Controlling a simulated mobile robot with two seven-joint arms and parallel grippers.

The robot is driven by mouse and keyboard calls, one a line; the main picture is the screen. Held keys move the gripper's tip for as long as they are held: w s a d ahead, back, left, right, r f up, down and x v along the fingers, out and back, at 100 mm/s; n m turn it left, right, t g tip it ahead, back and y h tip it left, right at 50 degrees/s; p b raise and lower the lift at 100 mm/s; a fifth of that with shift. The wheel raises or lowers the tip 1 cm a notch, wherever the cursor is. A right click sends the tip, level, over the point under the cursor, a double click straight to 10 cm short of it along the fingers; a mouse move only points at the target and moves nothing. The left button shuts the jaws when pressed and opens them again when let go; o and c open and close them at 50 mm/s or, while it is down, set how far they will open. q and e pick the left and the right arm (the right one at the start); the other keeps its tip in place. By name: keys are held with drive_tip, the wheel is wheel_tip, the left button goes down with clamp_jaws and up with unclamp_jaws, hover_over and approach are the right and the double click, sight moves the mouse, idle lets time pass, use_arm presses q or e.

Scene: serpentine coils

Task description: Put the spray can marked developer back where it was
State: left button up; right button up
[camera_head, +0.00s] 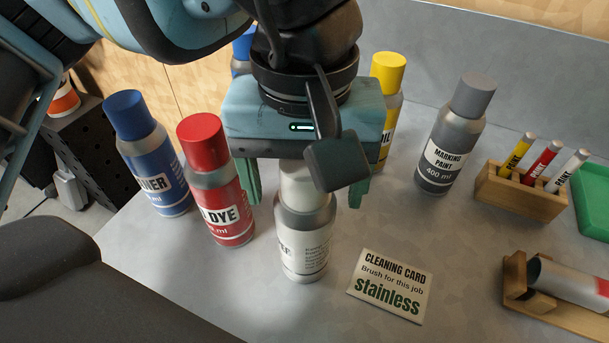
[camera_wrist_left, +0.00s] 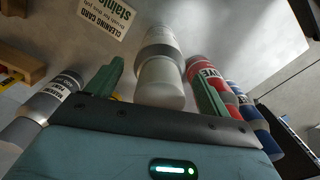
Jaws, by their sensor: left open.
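A grey spray can with a white label and pale cap (camera_head: 302,240) stands upright on the grey bench. Its label is turned and only partly readable, so I cannot confirm the word developer. My left gripper (camera_head: 305,190) is above it, pointing down, with its green fingers apart on either side of the cap. In the left wrist view the can (camera_wrist_left: 162,75) shows between the spread fingers (camera_wrist_left: 158,82), with a gap on both sides. My right gripper is not in view.
A red dye can (camera_head: 217,190) and a blue can (camera_head: 150,165) stand close on the left. Behind are a yellow-capped can (camera_head: 388,75) and grey marking paint (camera_head: 452,140). A cleaning card (camera_head: 391,285), marker holder (camera_head: 520,192) and wooden cradle (camera_head: 545,305) lie right.

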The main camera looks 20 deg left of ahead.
use_arm(q)
wheel_tip(320, 180, up, 12)
drive_tip(key=shift+r+p, duration=0.15)
drive_tip(key=shift+p, duration=0.25)
